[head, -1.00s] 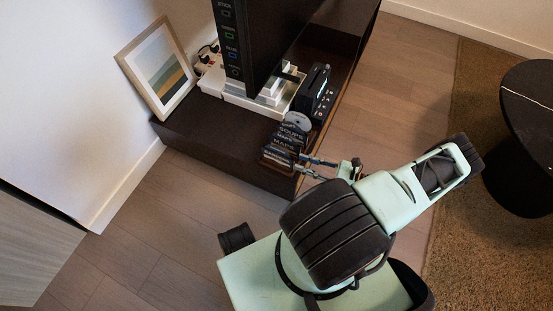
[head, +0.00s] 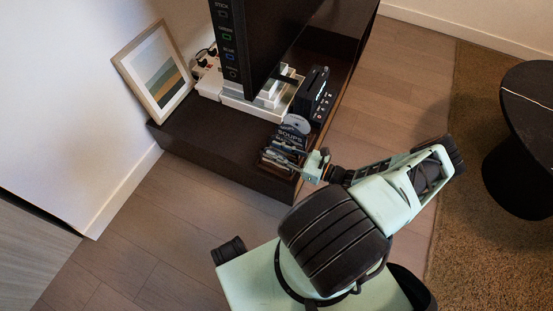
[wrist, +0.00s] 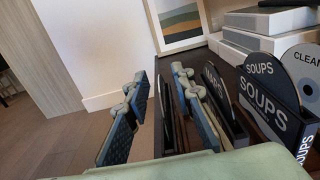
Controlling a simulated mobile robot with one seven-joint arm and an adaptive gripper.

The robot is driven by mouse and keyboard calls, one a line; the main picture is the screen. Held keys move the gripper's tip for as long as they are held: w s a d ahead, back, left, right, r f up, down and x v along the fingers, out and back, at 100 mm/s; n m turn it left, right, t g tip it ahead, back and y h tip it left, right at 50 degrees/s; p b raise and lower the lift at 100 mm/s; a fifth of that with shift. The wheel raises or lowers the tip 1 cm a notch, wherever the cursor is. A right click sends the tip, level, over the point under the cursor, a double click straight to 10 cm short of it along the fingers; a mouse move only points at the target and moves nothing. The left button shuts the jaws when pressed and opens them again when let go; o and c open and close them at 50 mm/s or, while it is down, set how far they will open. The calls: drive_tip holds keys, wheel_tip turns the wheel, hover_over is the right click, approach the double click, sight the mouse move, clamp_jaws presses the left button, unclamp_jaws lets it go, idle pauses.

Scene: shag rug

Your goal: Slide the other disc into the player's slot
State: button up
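My gripper (wrist: 160,82) is open at the row of disc cases, its two blue-padded fingers apart; in the head view my gripper (head: 279,155) is over the near end of the row. In the wrist view the right finger is close beside the dark MAPS case (wrist: 222,98). Right of that stands the SOUPS case (wrist: 268,112) with a dark SOUPS disc (wrist: 264,70) rising from it. A pale disc marked CLEAN (wrist: 307,62) is at the right edge; the pale disc (head: 298,123) also shows in the head view. The black player (head: 312,92) stands behind the row.
A dark low cabinet (head: 205,135) bears everything. A large black screen (head: 262,40), stacked white boxes (head: 245,105), a power strip (head: 209,75) and a framed picture (head: 155,72) stand on it. The cabinet top left of the row is clear.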

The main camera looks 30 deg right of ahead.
drive_tip(key=shift+w+a, duration=0.1)
clamp_jaws()
drive_tip(key=shift+r, duration=0.15)
